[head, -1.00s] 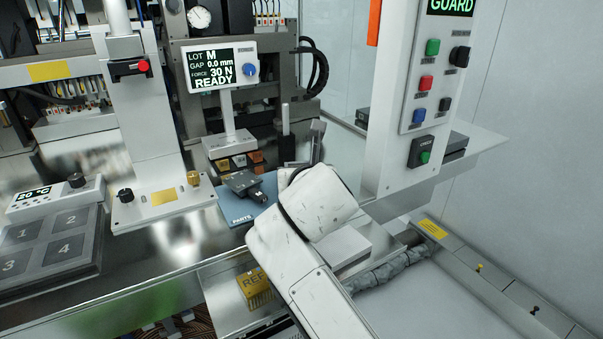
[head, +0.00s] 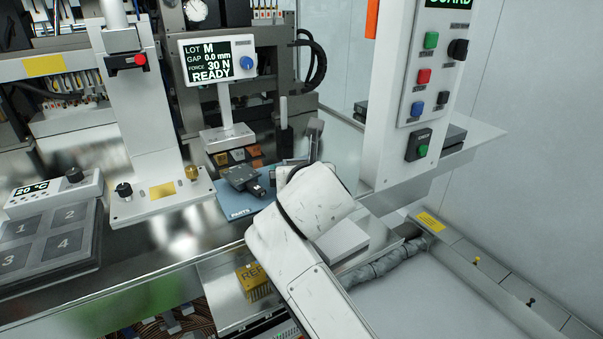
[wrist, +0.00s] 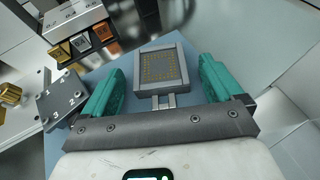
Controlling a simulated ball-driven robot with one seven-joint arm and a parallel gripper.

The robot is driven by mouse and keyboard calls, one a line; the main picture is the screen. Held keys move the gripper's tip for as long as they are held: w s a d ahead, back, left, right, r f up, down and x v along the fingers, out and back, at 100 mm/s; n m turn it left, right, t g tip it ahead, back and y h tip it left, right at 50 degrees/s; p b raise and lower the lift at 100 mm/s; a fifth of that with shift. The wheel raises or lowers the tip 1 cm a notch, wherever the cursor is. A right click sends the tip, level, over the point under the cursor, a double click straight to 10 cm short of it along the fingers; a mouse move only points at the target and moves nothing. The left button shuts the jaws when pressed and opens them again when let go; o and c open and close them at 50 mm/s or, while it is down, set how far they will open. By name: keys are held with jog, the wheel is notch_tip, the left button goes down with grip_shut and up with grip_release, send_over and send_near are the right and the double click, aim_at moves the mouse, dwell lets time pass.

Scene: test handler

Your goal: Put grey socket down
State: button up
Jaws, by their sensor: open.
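The grey socket (wrist: 137,68) is a square frame around a field of gold contacts, with a small tab on its near side. In the wrist view it lies on the blue parts mat (wrist: 92,76). My gripper (wrist: 163,70) is open, with one teal finger on each side of the socket and a visible gap on both sides. In the head view my white arm reaches to the right part of the blue mat (head: 236,212). The arm hides the fingers there, and I cannot make out the socket clearly.
Behind the mat stand small coloured blocks (head: 238,154) and the display (head: 218,62). The white control column (head: 388,120) is at right.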

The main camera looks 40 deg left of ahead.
jog(key=b+v, duration=0.1)
jog(key=v, duration=1.1)
